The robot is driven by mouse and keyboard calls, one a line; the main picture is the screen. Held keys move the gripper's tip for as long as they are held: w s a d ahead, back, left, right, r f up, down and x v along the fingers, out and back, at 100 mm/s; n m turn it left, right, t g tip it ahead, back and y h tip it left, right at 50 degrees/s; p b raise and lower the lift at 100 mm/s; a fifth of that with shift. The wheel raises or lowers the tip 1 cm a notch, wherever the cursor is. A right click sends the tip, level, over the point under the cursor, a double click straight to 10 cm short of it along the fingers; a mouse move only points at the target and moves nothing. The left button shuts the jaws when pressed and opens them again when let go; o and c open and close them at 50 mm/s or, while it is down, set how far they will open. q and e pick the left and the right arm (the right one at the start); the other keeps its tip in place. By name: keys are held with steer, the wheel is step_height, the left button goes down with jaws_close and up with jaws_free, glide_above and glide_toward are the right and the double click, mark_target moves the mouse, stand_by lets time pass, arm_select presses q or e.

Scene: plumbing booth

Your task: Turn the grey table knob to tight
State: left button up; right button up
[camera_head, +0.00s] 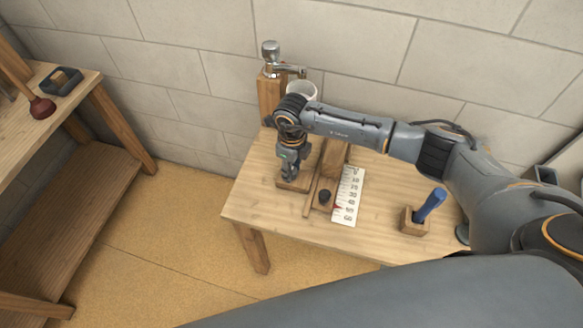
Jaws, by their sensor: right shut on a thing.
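My right gripper (290,173) points down over a small wooden block (296,186) at the left part of the wooden table (262,205). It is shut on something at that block. The grey knob itself is hidden by the gripper's fingers, so its turn position cannot be seen. My left gripper is not in view.
A scale card (349,196) lies right of the gripper, beside a small dark knob (325,196) on a wooden strip. A blue handle (430,205) stands in a wooden holder. A tap (284,69) and white cup (302,91) are behind. The table's front is clear.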

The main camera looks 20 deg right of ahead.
steer(key=m, duration=0.4)
steer(key=shift+b, duration=0.4)
steer(key=m, duration=0.4)
steer(key=shift+m, duration=0.3)
steer(key=m, duration=0.4)
steer(key=shift+m, duration=2.1)
steer(key=o, duration=1.1)
steer(key=shift+o, duration=0.2)
